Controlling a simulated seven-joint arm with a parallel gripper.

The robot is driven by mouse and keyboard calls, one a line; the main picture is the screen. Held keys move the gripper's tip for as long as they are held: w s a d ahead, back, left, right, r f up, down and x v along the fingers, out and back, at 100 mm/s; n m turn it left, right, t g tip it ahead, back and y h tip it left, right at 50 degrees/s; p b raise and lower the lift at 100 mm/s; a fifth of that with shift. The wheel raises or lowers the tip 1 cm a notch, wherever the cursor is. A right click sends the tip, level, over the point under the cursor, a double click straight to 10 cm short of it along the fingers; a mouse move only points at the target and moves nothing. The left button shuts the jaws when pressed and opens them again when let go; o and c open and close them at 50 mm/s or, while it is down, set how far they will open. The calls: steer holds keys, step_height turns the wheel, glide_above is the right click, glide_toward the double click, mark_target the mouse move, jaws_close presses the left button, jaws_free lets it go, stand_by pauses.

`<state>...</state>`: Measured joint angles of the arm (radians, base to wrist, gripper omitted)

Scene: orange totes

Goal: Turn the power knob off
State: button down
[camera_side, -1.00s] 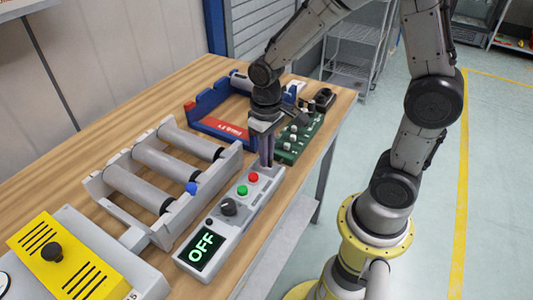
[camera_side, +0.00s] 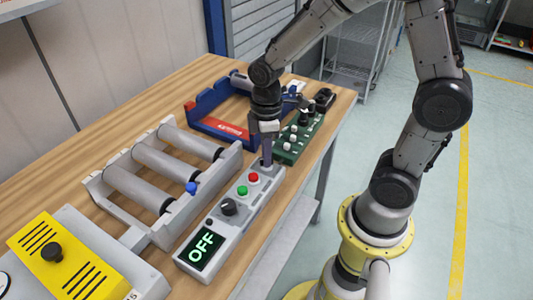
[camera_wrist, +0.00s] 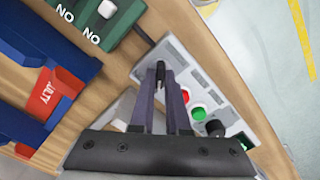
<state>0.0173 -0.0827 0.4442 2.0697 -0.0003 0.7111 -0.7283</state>
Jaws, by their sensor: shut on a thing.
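A grey control box (camera_side: 210,233) lies on the wooden bench, with a lit display (camera_side: 201,247) reading OFF. Along its top are a black knob (camera_side: 229,207), a green button (camera_side: 242,190) and a red button (camera_side: 254,178). My gripper (camera_side: 267,163) points down at the far end of the box. In the wrist view its fingers (camera_wrist: 161,80) are closed on a small dark power knob (camera_wrist: 160,68) at that end. The fingers hide most of this knob, so its angle cannot be told.
A roller conveyor (camera_side: 105,200) stands left of the box, with a blue knob (camera_side: 191,188) on its near side. A yellow-topped unit (camera_side: 50,250) is at the front left. A blue and red frame (camera_side: 215,125) and a green board (camera_side: 298,150) lie behind the box.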

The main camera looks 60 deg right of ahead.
steer(key=shift+r+n, duration=0.1)
steer(key=shift+n, duration=0.4)
steer(key=c, duration=0.9)
jaws_free()
step_height(320, 180, up, 14)
